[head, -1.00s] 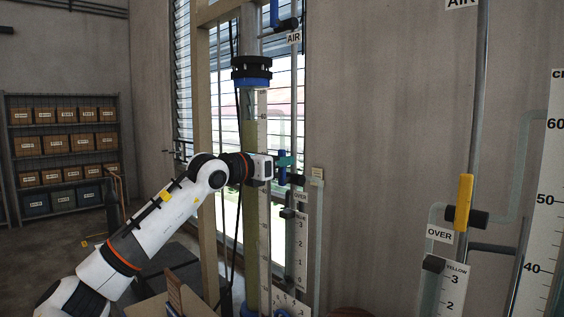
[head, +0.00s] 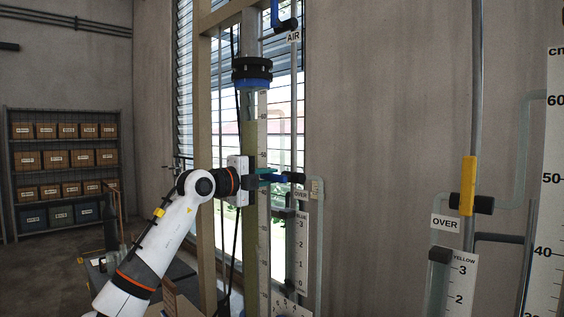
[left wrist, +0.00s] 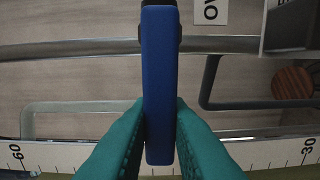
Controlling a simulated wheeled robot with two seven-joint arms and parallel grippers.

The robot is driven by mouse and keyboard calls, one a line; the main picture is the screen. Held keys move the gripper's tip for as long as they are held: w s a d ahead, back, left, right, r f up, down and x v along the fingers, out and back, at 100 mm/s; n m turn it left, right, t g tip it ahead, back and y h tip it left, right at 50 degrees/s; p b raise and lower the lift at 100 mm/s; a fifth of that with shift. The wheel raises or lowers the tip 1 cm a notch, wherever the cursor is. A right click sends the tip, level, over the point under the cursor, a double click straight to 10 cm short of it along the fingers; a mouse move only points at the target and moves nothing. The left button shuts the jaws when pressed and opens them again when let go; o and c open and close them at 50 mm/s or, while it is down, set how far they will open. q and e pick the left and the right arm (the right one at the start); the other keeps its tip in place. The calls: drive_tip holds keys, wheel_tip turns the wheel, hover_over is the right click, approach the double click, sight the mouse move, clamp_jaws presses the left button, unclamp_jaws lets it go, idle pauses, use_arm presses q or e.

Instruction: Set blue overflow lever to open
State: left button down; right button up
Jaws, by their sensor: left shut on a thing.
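The blue overflow lever (head: 279,179) lies roughly level at its dark valve body (head: 296,178), above the OVER sign (head: 301,195) on the blue scale. It points left toward my left gripper (head: 268,176). In the left wrist view the blue lever (left wrist: 160,75) runs down between the teal fingers of my left gripper (left wrist: 161,112), which are shut on it from both sides. The fingers partly hide the lever in the head view. My right gripper is in neither view.
A yellow lever (head: 467,186) stands upright at the right by another OVER sign (head: 445,223). A blue AIR lever (head: 275,14) is above. A wooden post (head: 206,130) and a clear column with a black and blue collar (head: 252,71) stand close to my left arm.

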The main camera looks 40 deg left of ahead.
sight(266, 178)
use_arm(q)
drive_tip(key=c, duration=1.3)
unclamp_jaws()
drive_tip(key=shift+s+f+b, duration=0.25)
drive_tip(key=shift+s+b, duration=0.3)
drive_tip(key=shift+b, duration=0.05)
drive_tip(key=s+b, duration=0.2)
drive_tip(key=s, duration=0.1)
drive_tip(key=s+b, duration=0.1)
drive_tip(key=s, duration=0.1)
drive_tip(key=shift+a, duration=0.3)
drive_tip(key=shift+s+r, duration=0.25)
drive_tip(key=shift+s, duration=0.2)
drive_tip(key=shift+s+b, duration=0.1)
drive_tip(key=shift+b, duration=0.25)
